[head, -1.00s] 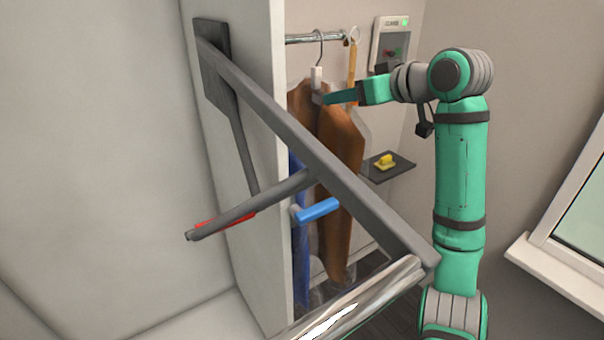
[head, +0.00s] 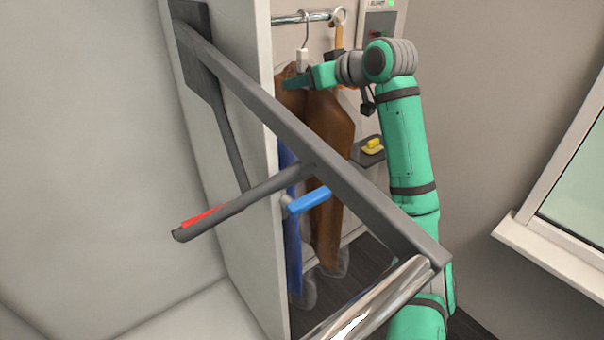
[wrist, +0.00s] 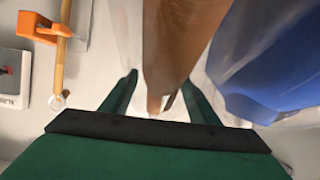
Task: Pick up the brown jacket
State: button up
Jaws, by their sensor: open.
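The brown jacket (head: 331,130) hangs from a hanger on the metal rail, its lower part partly hidden behind a dark bar. My gripper (head: 296,82) is at the jacket's upper part, just below the hanger's white piece (head: 303,60). In the wrist view, my gripper (wrist: 160,92) has its two green fingers apart. The brown jacket (wrist: 180,40) narrows down into the gap between them. I cannot tell whether either finger touches the cloth.
A blue garment (wrist: 275,55) hangs close beside the jacket. An orange clip on a wooden stick (wrist: 38,28) is on the other side. A dark bar frame (head: 262,100) crosses in front. A small shelf holds a yellow object (head: 373,146). A white panel (head: 262,200) stands left.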

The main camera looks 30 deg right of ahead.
jog(key=shift+x, duration=0.95)
grip_shut()
jog(key=shift+r, duration=0.15)
jog(key=shift+r, duration=0.1)
